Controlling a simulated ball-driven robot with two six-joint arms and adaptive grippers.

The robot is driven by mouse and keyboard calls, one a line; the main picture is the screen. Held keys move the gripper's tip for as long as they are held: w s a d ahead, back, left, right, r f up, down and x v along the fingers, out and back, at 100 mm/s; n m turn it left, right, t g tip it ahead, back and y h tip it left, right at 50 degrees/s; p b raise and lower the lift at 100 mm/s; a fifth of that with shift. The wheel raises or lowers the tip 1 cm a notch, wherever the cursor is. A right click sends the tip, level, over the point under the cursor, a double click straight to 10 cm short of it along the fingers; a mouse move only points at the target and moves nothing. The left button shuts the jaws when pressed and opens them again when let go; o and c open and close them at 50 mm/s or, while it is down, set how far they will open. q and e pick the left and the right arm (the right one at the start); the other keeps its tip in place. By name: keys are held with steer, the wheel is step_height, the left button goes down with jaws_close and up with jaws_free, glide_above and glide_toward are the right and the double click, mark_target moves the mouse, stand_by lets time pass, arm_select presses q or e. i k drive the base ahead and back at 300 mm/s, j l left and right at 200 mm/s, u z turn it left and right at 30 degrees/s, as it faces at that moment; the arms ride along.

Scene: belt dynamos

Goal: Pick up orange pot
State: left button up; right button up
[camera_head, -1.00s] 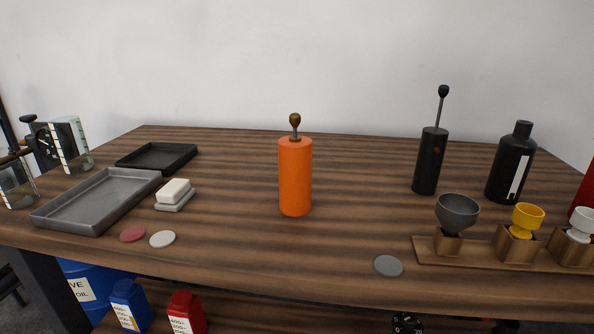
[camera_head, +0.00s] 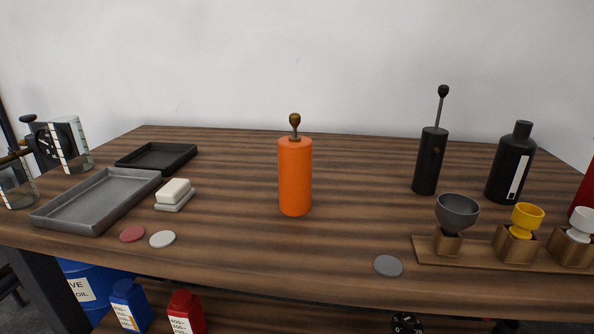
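The orange pot (camera_head: 295,178) is a tall orange cylinder with a thin metal stem and a brown knob on top. It stands upright near the middle of the wooden table (camera_head: 240,250), with bare wood around it. Neither of my grippers shows in the head view.
Left are a grey tray (camera_head: 97,203), a black tray (camera_head: 157,156), a soap block (camera_head: 173,191) and flat discs (camera_head: 162,239). Right are a black cylinder with a stem (camera_head: 430,160), a black bottle (camera_head: 511,165) and a wooden rack (camera_head: 480,252) with cups. Another disc (camera_head: 388,266) lies near the front edge.

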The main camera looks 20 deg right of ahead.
mark_target(295, 155)
steer(key=i+j+z, duration=0.1)
steer(key=z, duration=0.25)
steer(key=i+j+z, duration=0.1)
steer(key=j+z, duration=0.25)
steer(key=i+j+z, duration=0.1)
steer(key=z, duration=0.25)
